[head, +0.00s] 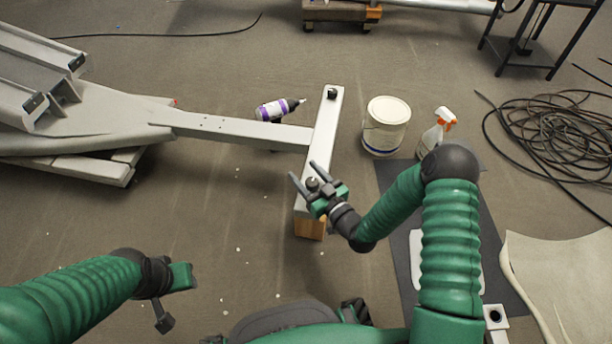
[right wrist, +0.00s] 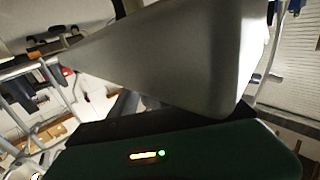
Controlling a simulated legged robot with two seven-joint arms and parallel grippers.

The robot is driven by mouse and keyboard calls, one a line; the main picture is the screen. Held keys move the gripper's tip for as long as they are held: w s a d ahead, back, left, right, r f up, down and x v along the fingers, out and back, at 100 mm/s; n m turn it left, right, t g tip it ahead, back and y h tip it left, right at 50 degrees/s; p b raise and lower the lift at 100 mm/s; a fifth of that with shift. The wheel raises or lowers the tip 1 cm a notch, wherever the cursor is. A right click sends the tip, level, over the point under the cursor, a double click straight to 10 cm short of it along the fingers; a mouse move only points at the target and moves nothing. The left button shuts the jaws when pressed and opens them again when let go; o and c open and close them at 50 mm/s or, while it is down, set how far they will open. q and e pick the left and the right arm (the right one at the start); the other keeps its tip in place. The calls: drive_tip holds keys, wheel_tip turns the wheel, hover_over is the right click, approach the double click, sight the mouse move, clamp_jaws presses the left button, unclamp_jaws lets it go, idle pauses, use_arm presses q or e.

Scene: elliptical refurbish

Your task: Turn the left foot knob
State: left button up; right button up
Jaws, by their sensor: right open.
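The pale foot bar of the elliptical (head: 322,133) lies crosswise at the end of a long beam. A small dark knob (head: 313,183) sits near its near end, and another black knob (head: 331,93) sits on its far end. My right gripper (head: 303,170) is open at the near end, its two fingers on either side of the near knob as seen from above. Contact cannot be told. In the right wrist view a large pale grey piece (right wrist: 180,65) fills the middle, and no knob shows. My left gripper (head: 172,298) is low at the left, away from the bar; its jaw opening is unclear.
A wooden block (head: 309,228) is under the bar's near end. A purple-and-white bottle (head: 279,109) lies by the beam (head: 245,130). A white bucket (head: 387,125) and a spray bottle (head: 436,132) stand right of the bar. Coiled cable (head: 555,135) lies far right.

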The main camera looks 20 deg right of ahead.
drive_tip(key=shift+c, duration=0.5)
clamp_jaws()
